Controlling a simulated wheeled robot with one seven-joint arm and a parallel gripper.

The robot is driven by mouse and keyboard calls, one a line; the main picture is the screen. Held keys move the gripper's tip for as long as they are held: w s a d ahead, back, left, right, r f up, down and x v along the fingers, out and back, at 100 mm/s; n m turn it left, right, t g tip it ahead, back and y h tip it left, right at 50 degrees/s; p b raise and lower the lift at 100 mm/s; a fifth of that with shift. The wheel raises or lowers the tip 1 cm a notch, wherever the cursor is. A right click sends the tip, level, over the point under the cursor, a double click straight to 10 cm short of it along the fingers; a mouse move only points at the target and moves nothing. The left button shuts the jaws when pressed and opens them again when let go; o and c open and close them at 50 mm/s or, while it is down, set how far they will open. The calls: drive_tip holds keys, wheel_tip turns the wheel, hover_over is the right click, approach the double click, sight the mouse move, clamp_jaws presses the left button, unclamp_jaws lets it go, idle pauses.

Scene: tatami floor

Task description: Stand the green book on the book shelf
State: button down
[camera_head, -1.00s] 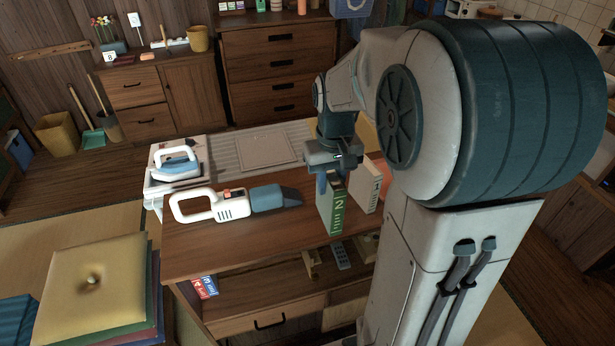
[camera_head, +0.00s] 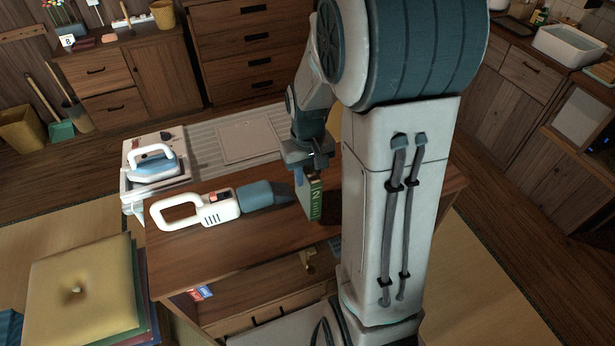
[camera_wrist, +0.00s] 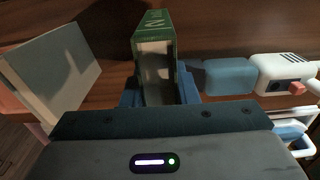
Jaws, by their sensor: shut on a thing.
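The green book (camera_head: 314,198), with a white "2" on its spine, is upright above or on the wooden table. In the wrist view the green book (camera_wrist: 155,45) stands between the two blue fingers of my gripper (camera_wrist: 160,95), which is shut on it. In the head view my gripper (camera_head: 306,172) is at the book's upper part, partly hidden. I cannot tell whether the book's lower edge touches the tabletop. I cannot surely identify the book shelf in these views.
A handheld vacuum (camera_head: 222,208) lies on the wooden table (camera_head: 225,250), left of the book. A pale book (camera_wrist: 55,70) stands close on the other side. An iron (camera_head: 153,165) is behind left. Cushions (camera_head: 85,285) are stacked at front left. Open floor (camera_head: 500,280) lies right.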

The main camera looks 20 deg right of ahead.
drive_tip(key=shift+f, duration=1)
drive_tip(key=shift+f, duration=0.15)
drive_tip(key=c, duration=1.1)
unclamp_jaws()
